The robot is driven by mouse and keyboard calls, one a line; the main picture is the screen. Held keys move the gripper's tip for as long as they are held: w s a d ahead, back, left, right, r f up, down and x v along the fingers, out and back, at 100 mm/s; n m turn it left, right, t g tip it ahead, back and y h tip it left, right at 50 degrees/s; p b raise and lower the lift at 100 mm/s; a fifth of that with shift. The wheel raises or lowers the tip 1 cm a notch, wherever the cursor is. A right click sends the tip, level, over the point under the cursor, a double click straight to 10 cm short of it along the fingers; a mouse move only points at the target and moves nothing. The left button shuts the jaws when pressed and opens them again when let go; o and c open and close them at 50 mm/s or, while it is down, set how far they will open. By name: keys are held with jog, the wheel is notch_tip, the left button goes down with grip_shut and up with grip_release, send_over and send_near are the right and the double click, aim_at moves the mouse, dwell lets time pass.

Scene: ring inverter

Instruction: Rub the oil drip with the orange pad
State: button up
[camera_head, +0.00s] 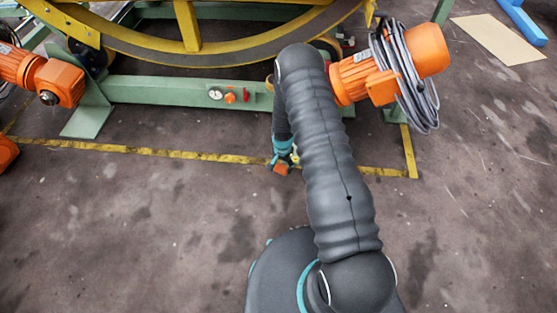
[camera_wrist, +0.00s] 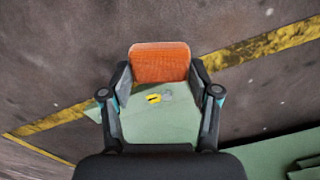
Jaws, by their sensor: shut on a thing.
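My gripper (camera_wrist: 160,68) is shut on the orange pad (camera_wrist: 159,58). The pad's textured orange face sits between the two fingertips in the wrist view. In the head view, my gripper (camera_head: 284,152) hangs beyond my arm, with the pad (camera_head: 281,169) at its lower end, near the yellow floor line. A pale green surface with a small yellow and grey mark shows between my fingers. I cannot make out the oil drip for certain in either view. I cannot tell whether the pad touches anything.
A green beam (camera_head: 180,92) with a gauge and red knob runs under the yellow ring (camera_head: 190,25). Orange motors (camera_head: 425,48) stand at both sides, the right one wrapped in grey cable (camera_head: 417,88). Yellow tape (camera_head: 130,150) marks the floor. The stained floor in front is clear.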

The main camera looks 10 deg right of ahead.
jog(key=shift+r+p, duration=0.35)
jog(key=shift+r, duration=0.85)
jog(key=shift+f, duration=0.1)
